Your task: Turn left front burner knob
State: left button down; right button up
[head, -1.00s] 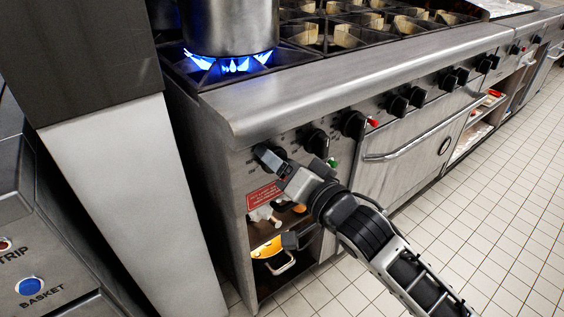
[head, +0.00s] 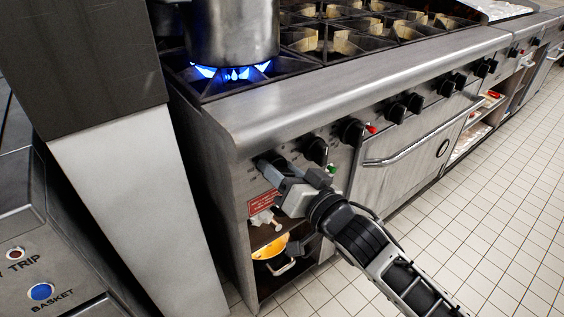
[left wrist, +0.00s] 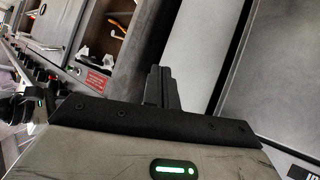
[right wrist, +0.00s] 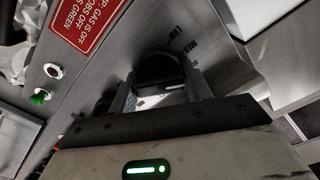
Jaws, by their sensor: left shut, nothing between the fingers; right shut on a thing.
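The leftmost front knob (head: 268,162) is a dark round knob on the steel range's front panel, mostly hidden by my right gripper (head: 273,168). In the right wrist view this black knob (right wrist: 158,70) sits between the two fingers of the right gripper (right wrist: 160,92), which is shut on it. Printed marks show on the panel beside it. The front left burner (head: 230,73) burns with a blue flame under a steel pot (head: 235,30). My left gripper (left wrist: 160,88) shows in the left wrist view, shut and empty, apart from the knobs.
Neighbouring black knobs (head: 316,149) line the panel to the right. A green button (head: 332,169) and red label (head: 266,199) are close by. Below, an open shelf holds an orange pan (head: 271,250). A steel cabinet (head: 125,190) stands left; the tiled floor is clear at right.

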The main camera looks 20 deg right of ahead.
jog(key=n+p, duration=0.4)
jog(key=n, duration=0.1)
jog(key=shift+a+r+n, duration=0.1)
jog(key=shift+r+n, duration=0.1)
jog(key=shift+n, duration=0.1)
jog(key=shift+n+p, duration=0.35)
jog(key=shift+n, duration=0.05)
jog(key=shift+n+p, duration=0.4)
jog(key=shift+n, duration=0.4)
jog(key=shift+a+f+n+p, duration=0.1)
jog(key=shift+n+p, duration=0.35)
jog(key=shift+n, duration=0.75)
pick_arm(q)
notch_tip(320, 180, up, 8)
jog(key=a+t, duration=0.1)
jog(key=shift+s+a+y, duration=0.3)
jog(key=shift+s, duration=0.2)
pick_arm(e)
jog(key=shift+n, duration=0.4)
jog(key=o, duration=0.9)
pick_arm(q)
jog(key=shift+r, duration=0.1)
pick_arm(e)
jog(key=shift+s, duration=0.1)
